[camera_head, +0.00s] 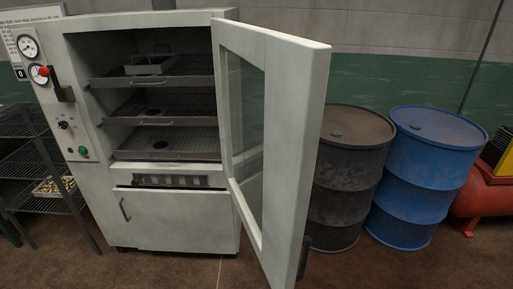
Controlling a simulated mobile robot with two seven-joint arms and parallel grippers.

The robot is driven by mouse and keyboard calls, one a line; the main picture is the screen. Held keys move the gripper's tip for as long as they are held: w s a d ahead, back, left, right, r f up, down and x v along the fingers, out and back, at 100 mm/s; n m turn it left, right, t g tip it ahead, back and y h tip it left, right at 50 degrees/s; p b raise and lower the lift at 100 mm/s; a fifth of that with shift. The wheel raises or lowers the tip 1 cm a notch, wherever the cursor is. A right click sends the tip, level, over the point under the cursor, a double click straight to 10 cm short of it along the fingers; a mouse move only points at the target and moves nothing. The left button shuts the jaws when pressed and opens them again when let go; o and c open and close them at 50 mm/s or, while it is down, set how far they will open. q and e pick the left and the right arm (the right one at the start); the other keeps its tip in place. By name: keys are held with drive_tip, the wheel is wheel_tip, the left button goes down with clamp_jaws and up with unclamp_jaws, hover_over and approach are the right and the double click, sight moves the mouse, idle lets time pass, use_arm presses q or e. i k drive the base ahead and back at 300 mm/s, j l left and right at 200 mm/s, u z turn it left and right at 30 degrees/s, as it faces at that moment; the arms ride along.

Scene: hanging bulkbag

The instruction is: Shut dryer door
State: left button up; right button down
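The dryer (183,218) is a tall pale cabinet at the left and middle of the head view. Its door (289,160) stands wide open, hinged on the right side of the opening and swung out towards me. The door has a glass window (244,115) and a dark handle (304,257) low on its free edge. Inside are several rack shelves (165,145), with a small metal tray (150,65) on the top one. Neither of my grippers shows in this view.
A dark drum (348,180) and a blue drum (425,180) stand right of the open door. A red tank (485,195) is at the far right. A wire rack (35,165) stands left of the dryer. The brown floor (400,270) in front is clear.

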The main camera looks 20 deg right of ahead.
sight(296, 69)
drive_tip(key=l, duration=0.55)
drive_tip(key=k+l+u, duration=0.15)
drive_tip(key=l, duration=0.4)
drive_tip(key=k+l, duration=0.1)
drive_tip(key=l, duration=0.4)
drive_tip(key=l+u, duration=0.05)
